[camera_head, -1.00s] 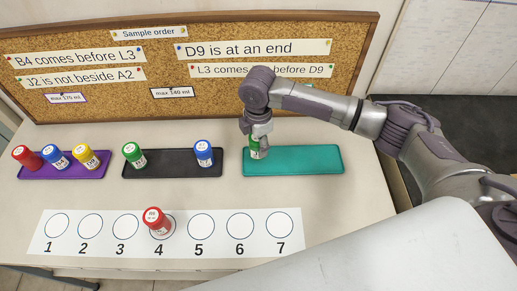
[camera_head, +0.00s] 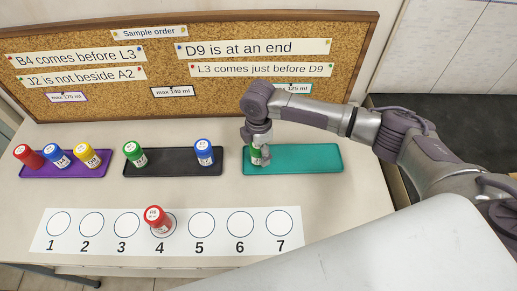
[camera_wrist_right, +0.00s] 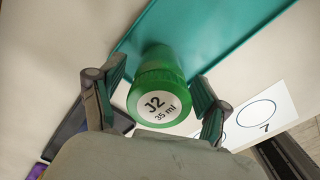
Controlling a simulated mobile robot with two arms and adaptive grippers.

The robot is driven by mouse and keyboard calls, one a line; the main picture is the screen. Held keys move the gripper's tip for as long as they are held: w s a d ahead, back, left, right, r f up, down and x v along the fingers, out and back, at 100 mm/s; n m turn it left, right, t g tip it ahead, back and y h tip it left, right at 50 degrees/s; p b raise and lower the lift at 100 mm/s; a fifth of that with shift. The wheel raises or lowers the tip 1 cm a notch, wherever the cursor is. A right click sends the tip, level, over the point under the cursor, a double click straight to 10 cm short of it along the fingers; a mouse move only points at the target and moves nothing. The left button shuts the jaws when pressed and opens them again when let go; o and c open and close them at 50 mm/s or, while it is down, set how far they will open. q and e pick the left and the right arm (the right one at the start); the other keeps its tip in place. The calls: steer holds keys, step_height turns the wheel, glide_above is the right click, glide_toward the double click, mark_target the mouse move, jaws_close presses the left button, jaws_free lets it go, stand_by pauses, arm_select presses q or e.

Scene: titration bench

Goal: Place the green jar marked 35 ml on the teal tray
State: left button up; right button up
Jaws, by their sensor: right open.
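The green jar marked J2, 35 ml (camera_head: 257,157) is at the left end of the teal tray (camera_head: 310,158) and looks upright on it. In the right wrist view its green cap (camera_wrist_right: 157,101) faces the camera, with the teal tray (camera_wrist_right: 215,35) beyond it. My right gripper (camera_head: 257,146) is above and around the jar. In the wrist view its two fingers stand on either side of the jar, open, with a gap showing to the cap. The jar's base is hidden there. My left gripper is not in view.
A black tray (camera_head: 172,167) with a green and a blue jar stands to the left. A purple tray (camera_head: 62,171) holds red, blue and yellow jars. A red jar (camera_head: 157,219) stands on spot 4 of the numbered strip (camera_head: 180,249). A cork board (camera_head: 170,100) stands behind.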

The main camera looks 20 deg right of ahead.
step_height(320, 180, up, 12)
steer(key=shift+r+b, duration=0.15)
steer(key=shift+b, duration=0.65)
